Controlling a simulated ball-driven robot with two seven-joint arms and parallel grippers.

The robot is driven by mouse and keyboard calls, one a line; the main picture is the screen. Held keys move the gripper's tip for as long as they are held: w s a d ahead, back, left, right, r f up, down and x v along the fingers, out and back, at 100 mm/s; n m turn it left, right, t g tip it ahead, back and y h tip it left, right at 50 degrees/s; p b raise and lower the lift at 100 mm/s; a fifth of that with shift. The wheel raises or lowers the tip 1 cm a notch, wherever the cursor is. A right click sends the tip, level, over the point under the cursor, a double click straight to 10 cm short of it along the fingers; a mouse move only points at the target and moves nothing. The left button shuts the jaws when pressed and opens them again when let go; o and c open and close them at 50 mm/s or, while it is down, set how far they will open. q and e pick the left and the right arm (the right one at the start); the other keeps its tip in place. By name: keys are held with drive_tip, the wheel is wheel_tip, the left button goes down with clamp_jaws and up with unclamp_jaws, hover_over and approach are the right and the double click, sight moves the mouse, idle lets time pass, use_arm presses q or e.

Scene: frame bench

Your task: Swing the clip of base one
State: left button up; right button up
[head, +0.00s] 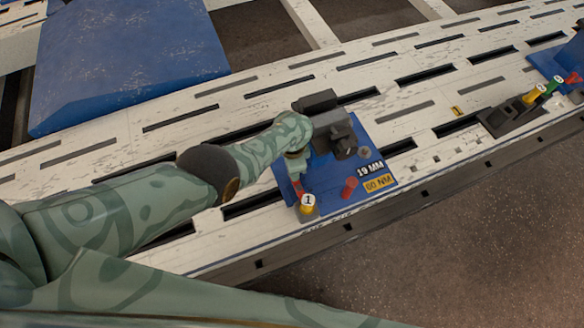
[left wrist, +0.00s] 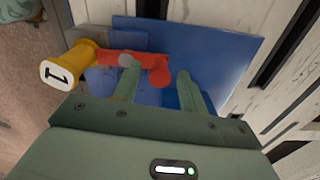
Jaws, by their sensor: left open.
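Base one is a blue plate (head: 335,195) on the slotted pale bench, with a yellow post marked 1 (head: 307,204) at its front left corner. The post also shows in the left wrist view (left wrist: 68,65). A red clip (left wrist: 150,62) reaches from beside the post across the plate; in the head view its red part (head: 299,187) is mostly hidden by my gripper. My left gripper (left wrist: 157,68) is open, low over the plate, its green fingers on either side of the clip's rounded end. I cannot tell whether they touch it. My right gripper is out of view.
Dark grey blocks (head: 328,122) and a red peg (head: 349,187) stand on the plate beside labels 19 MM and 60 NM (head: 379,183). Another blue base (head: 560,62) with coloured posts is far right. A blue panel (head: 125,60) lies back left.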

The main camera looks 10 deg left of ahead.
use_arm(q)
wheel_tip(320, 180, up, 15)
drive_tip(key=p, duration=0.9)
drive_tip(key=shift+f, duration=0.2)
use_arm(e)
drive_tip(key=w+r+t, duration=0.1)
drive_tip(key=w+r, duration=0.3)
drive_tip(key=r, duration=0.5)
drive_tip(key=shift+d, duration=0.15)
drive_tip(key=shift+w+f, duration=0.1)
